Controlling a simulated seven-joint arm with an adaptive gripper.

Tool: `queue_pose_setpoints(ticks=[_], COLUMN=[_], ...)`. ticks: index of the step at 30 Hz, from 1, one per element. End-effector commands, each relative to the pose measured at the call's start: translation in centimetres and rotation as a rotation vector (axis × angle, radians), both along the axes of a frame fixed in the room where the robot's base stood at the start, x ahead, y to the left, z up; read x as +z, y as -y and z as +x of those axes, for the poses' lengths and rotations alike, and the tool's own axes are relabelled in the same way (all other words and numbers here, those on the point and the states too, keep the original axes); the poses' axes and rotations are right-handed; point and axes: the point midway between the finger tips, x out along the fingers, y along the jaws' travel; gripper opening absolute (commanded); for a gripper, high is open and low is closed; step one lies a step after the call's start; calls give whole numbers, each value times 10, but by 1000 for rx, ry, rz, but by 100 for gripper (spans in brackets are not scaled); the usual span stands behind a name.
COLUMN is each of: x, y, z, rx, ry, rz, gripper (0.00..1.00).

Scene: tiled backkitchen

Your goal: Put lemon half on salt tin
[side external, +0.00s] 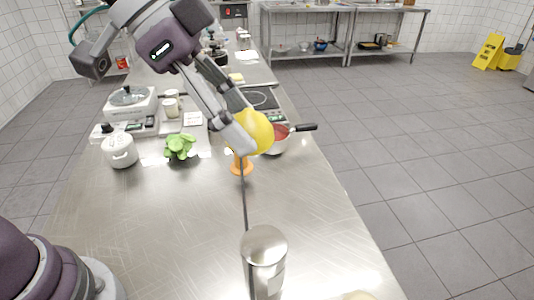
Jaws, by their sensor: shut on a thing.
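The yellow lemon half (252,131) is held in the air by my gripper (244,134), which is shut on it over the middle of the counter. One finger covers part of the lemon half's left side. A shiny metal cylinder (264,247), which looks like the salt tin, stands upright at the near end of the counter. It is apart from the lemon half and nearer the camera. Its top is flat and bare.
An orange stand (241,167) is below the gripper, with a thin dark strip running toward the cylinder. A red-filled saucepan (276,144), green leaves (180,146), a white lidded pot (120,151) and a scale (131,103) stand farther back.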

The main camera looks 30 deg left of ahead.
Motion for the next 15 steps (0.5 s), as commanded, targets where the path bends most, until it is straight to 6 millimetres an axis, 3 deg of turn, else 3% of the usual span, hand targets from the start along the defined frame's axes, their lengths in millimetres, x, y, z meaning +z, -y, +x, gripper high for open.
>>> queue_pose_setpoints(ticks=[5,15], x=[0,-45], y=[27,27], z=[-16,-17], rx=[-209,-210], ry=[0,-2], rz=[-4,-6], gripper=[14,14])
